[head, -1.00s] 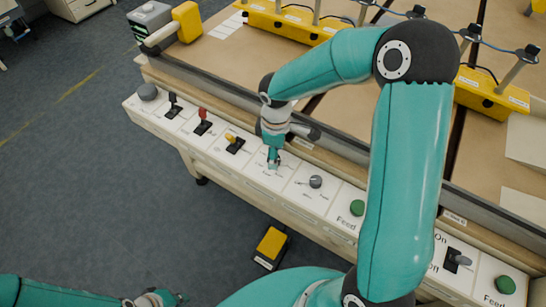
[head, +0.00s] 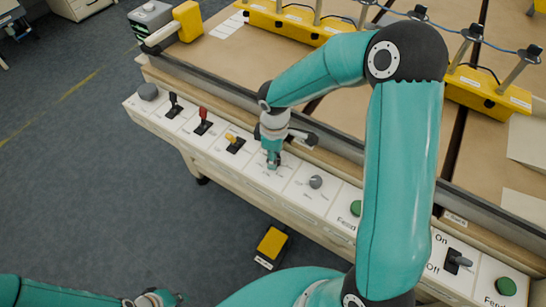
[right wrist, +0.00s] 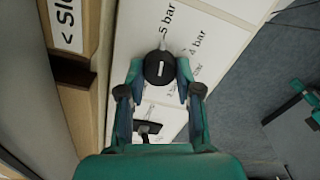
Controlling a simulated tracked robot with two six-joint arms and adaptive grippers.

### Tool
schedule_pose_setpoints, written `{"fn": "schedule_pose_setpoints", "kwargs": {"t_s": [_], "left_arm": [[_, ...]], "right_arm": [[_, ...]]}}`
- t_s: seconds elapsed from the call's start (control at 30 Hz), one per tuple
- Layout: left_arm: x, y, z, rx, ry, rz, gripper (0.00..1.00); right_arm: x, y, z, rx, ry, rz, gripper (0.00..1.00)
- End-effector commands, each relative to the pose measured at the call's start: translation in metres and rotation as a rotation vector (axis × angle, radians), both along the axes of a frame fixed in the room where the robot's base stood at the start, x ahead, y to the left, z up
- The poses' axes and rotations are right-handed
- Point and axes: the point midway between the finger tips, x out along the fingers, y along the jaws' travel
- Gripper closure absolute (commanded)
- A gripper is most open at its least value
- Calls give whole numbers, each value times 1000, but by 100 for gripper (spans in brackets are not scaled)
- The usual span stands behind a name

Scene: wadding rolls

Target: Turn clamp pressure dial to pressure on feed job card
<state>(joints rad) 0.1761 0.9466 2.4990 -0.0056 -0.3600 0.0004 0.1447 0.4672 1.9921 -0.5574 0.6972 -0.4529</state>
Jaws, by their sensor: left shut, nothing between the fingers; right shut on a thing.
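The clamp pressure dial (right wrist: 158,70) is a dark round knob with a white mark and a light pointer tip. In the right wrist view the pointer is directed up, close to the "5 bar" print, with "4 bar" to its right; other bar marks are partly hidden. My right gripper (right wrist: 159,84) has its fingers shut on both sides of the dial. In the head view the right gripper (head: 273,163) points down onto the panel and hides the dial. My left gripper (head: 172,299) is shut and empty at the bottom edge. I cannot identify the feed job card.
The white control panel (head: 257,174) also carries a grey knob (head: 315,182), a yellow lever (head: 234,142), a red lever (head: 203,124), a black lever (head: 174,102) and green buttons (head: 505,286). A yellow pedal (head: 271,243) stands on the floor below.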

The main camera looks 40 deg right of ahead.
Motion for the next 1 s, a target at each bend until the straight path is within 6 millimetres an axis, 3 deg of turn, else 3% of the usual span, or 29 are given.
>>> {"fn": "schedule_pose_setpoints", "kwargs": {"t_s": [0.37, 1.0], "left_arm": [[0, 0, -15, 0, 0, 0, 100], [0, 0, -64, 0, 0, 0, 100]], "right_arm": [[-7, -4, -7, 3, 22, -105, 100], [-7, -3, -8, 1, 24, -630, 100]]}}
